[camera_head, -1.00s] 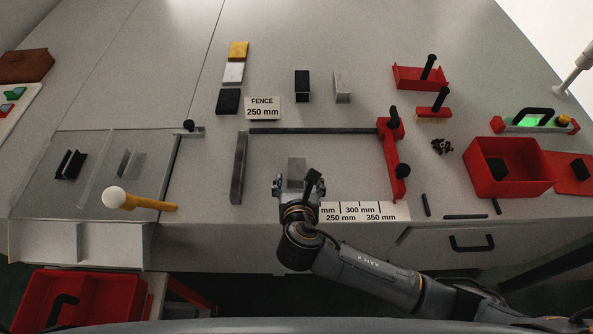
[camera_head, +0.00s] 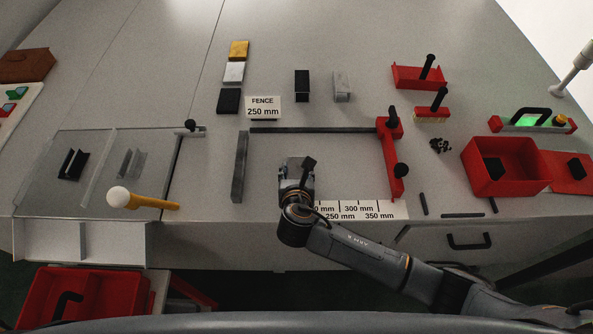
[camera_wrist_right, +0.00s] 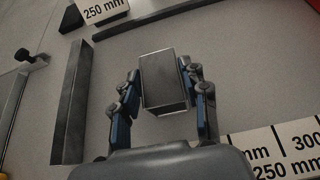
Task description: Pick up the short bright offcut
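The short bright offcut, a grey metal block (camera_wrist_right: 165,80), lies on the table in the right wrist view, inside the fence area. My right gripper (camera_wrist_right: 164,74) is open, with one finger on each side of the block. Small gaps seem to show beside it; contact is not clear. In the head view my right gripper (camera_head: 297,168) is over the block and hides most of it. Another bright piece (camera_head: 342,86) stands farther back, beside a dark piece (camera_head: 302,84). My left gripper is not in view.
A dark bar (camera_head: 240,167) stands left of the gripper, with a long fence bar (camera_head: 312,130) behind. A red stop (camera_head: 391,160) with black knobs is to the right. A scale label (camera_head: 360,210) lies in front. A red bin (camera_head: 503,167) is farther right.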

